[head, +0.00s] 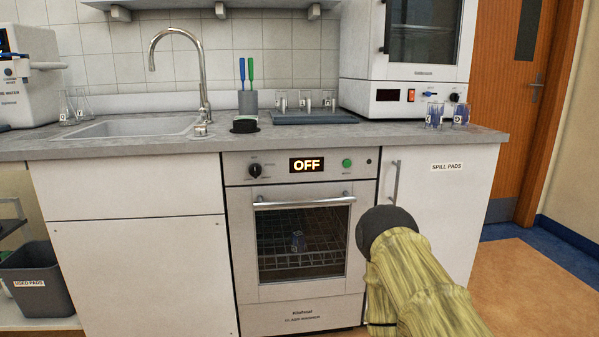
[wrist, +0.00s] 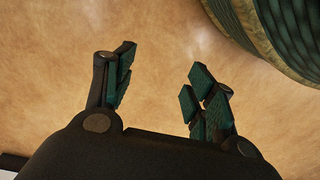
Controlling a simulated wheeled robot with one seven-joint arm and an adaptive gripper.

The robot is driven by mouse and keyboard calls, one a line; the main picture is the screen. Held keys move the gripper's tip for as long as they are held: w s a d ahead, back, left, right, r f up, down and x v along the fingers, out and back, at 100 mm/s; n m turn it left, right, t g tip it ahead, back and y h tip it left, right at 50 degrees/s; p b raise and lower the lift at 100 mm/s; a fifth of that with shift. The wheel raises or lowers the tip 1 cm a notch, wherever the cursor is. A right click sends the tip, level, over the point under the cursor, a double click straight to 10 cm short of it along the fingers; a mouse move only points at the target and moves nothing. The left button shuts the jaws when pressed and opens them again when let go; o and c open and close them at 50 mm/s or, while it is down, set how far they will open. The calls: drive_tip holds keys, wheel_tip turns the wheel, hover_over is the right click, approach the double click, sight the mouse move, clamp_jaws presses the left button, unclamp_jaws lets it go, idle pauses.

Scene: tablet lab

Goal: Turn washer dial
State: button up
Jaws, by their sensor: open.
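The glass washer (head: 303,309) is built in under the counter. Its black dial (head: 255,170) is at the left of its control panel. A display (head: 306,165) beside the dial reads OFF, and a green button (head: 347,163) is to its right. In the wrist view my gripper (wrist: 160,90) is open and empty above the tan floor. In the head view my arm is at the lower right, apart from the dial; the fingers are hidden there.
The counter (head: 270,136) holds a sink (head: 140,127), a brush holder, a dark tray with glassware and a white oven (head: 410,97). The SPILL PADS cabinet (head: 445,190) has a protruding handle. A grey bin (head: 40,285) stands at the lower left. The washer's front is clear.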

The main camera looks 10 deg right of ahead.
drive_tip(key=w+a+r+n+t+y+p, duration=0.1)
drive_tip(key=w+a+r+p, duration=0.25)
drive_tip(key=w, duration=0.25)
drive_tip(key=w+a+r+n+t+p, duration=0.2)
drive_tip(key=w+r+p, duration=0.2)
drive_tip(key=w, duration=0.1)
drive_tip(key=w+a+r+n+t+y+p, duration=0.1)
drive_tip(key=w+a+r+p, duration=0.25)
drive_tip(key=w, duration=0.25)
drive_tip(key=n+t+p, duration=0.9)
drive_tip(key=t+p, duration=0.5)
drive_tip(key=p, duration=1.4)
approach(257, 173)
drive_tip(key=w, duration=0.2)
drive_tip(key=w+a+p, duration=0.1)
drive_tip(key=w, duration=0.2)
drive_tip(key=w+r, duration=0.1)
drive_tip(key=w, duration=0.2)
drive_tip(key=shift+w+a+p, duration=0.15)
drive_tip(key=shift+w+p, duration=0.1)
drive_tip(key=shift+p, duration=0.1)
drive_tip(key=c, duration=1)
